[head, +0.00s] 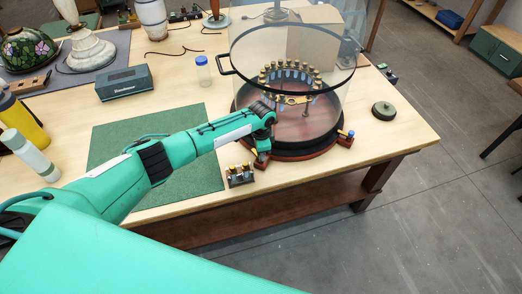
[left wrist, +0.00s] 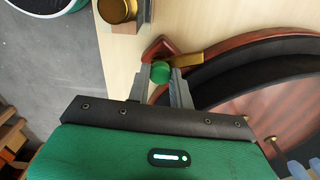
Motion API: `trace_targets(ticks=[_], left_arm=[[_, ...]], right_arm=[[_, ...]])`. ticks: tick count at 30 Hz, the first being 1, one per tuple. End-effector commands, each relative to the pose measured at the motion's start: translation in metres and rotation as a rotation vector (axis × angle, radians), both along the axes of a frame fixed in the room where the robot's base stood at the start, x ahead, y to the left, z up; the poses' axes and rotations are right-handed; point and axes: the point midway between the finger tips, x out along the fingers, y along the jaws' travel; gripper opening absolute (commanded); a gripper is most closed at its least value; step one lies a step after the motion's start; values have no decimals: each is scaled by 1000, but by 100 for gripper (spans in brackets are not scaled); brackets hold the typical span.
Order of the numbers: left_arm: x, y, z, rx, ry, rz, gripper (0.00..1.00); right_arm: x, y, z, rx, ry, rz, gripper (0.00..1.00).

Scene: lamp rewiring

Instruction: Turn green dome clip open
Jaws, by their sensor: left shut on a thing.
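The green clip knob (left wrist: 160,72) sits between the two fingertips of my left gripper (left wrist: 159,84) in the left wrist view. The fingers are closed on it. A brass clip arm (left wrist: 186,60) runs from beside the knob toward the dome's dark base rim, over a red-brown block (left wrist: 160,46). In the head view my left gripper (head: 262,150) reaches down at the front left of the clear dome (head: 340,100), and its wrist hides the green knob. Another clip with a blue knob (head: 350,134) stands at the base's right. My right gripper is not in view.
A small holder with brass pieces (head: 240,175) stands just left of the dome base, near the table's front edge. A green mat (head: 200,180) lies under my arm. A round dark green object (head: 384,111) lies to the right. A small bottle (head: 203,71) stands behind the mat.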

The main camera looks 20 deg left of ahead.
Motion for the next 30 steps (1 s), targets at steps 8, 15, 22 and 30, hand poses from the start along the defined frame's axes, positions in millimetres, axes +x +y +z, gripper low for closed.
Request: trace_targets(ticks=[8, 15, 22, 30], left_arm=[[0, 0, 3, -1, 0, 255, 0], [1, 0, 2, -1, 0, 428, 0], [1, 1, 2, 0, -2, 532, 0], [1, 0, 1, -1, -2, 579, 0]], right_arm=[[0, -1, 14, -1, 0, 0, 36], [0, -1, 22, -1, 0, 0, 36], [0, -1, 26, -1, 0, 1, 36], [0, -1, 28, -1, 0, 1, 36]])
